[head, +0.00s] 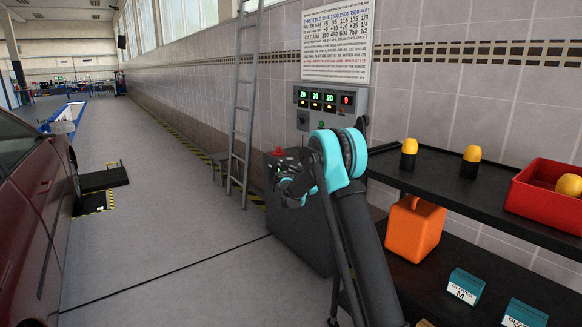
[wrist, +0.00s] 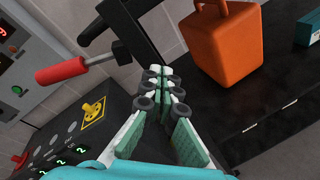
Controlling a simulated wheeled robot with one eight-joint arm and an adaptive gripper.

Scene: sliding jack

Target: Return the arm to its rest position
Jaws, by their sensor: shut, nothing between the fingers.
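In the wrist view, my gripper (wrist: 162,74) has its pale green fingers brought together at the tips, with nothing between them. The fingertips appear in front of a dark post and the black shelf; I cannot tell how far apart they are. In the head view, my teal and black arm (head: 338,160) is bent, its upper part in front of the grey console (head: 300,235) by the wall. The fingers are not clear in that view.
In the wrist view, a red-handled lever (wrist: 62,75) and a yellow switch plate (wrist: 93,111) are left of the fingers. An orange can (head: 413,228), a red bin (head: 545,195) and glove boxes (head: 466,286) stand on shelves at right. A red car (head: 30,200) is at left; floor between is clear.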

